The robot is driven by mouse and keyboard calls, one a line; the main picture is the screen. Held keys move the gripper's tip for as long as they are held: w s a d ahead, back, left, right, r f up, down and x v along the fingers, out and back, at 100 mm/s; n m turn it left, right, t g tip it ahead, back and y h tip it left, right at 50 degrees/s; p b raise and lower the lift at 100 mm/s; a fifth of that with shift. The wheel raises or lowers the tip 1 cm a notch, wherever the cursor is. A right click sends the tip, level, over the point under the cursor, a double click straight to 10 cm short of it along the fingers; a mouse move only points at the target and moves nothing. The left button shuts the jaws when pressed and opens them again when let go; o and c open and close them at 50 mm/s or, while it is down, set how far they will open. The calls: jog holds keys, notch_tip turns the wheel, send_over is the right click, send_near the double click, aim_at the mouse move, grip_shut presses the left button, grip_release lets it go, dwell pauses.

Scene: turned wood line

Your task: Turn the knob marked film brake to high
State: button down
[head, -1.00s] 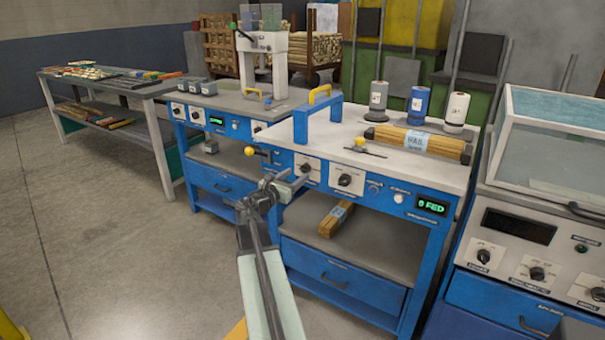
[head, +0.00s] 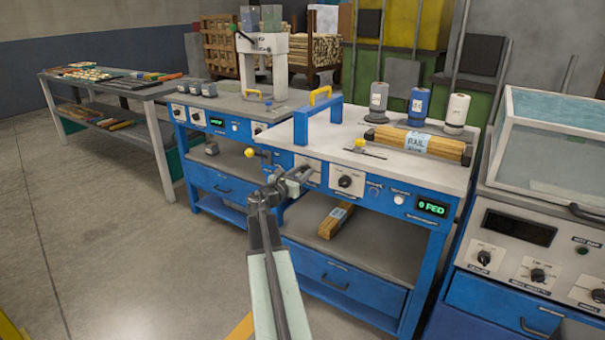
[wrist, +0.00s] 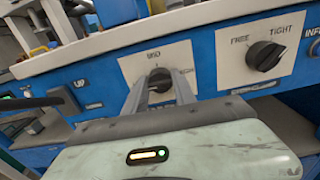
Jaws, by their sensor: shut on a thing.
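My gripper (head: 297,177) reaches the front panel of the blue bench (head: 400,195). In the wrist view its two fingers (wrist: 161,84) are shut on a dark knob (wrist: 160,74), one finger on each side. The knob sits on a white plate (wrist: 185,52) with "MID" printed at its top.
A yellow ball-ended lever (head: 250,153) sticks out left of my gripper. The bench top holds a blue frame with a yellow handle (head: 318,122), a wrapped wood bundle (head: 418,143) and spools (head: 417,105). A green "0 FED" display (head: 432,207) is at right. Open floor (head: 130,240) lies left.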

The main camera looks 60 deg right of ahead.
jog(key=shift+a, duration=0.1)
jog(key=m, duration=0.5)
jog(key=shift+f, duration=0.1)
jog(key=m, duration=0.4)
jog(key=shift+s+m, duration=0.1)
jog(key=shift+m, duration=0.2)
jog(key=shift+f+m, duration=0.15)
jog(key=shift+m, duration=12.85)
